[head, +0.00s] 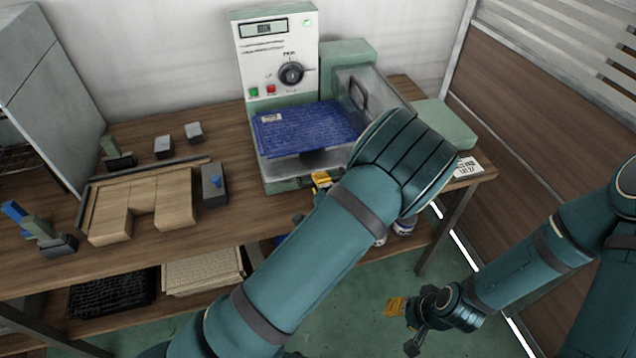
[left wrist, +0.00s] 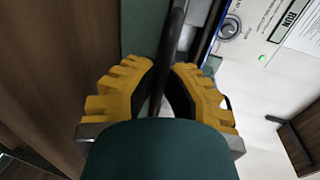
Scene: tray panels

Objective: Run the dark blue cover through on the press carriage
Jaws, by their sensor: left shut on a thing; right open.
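The dark blue cover (head: 305,128), a textured panel with a small pale label, lies flat on the press carriage (head: 285,168) below the control panel. My left gripper (left wrist: 165,88) is shut on a dark bar (left wrist: 172,45) in the left wrist view. In the head view only bits of its yellow fingers show by the carriage's front; my left arm hides the rest and part of the cover's right side. My right gripper (head: 405,325) is open and empty, low over the floor, away from the press.
The press panel (head: 277,60) has a dial, a display and green and red buttons. A clear guard (head: 385,88) with a dark handle stands right of the cover. A wooden fixture (head: 145,205) and small blocks occupy the table's left. Black and beige trays (head: 205,270) lie on the lower shelf.

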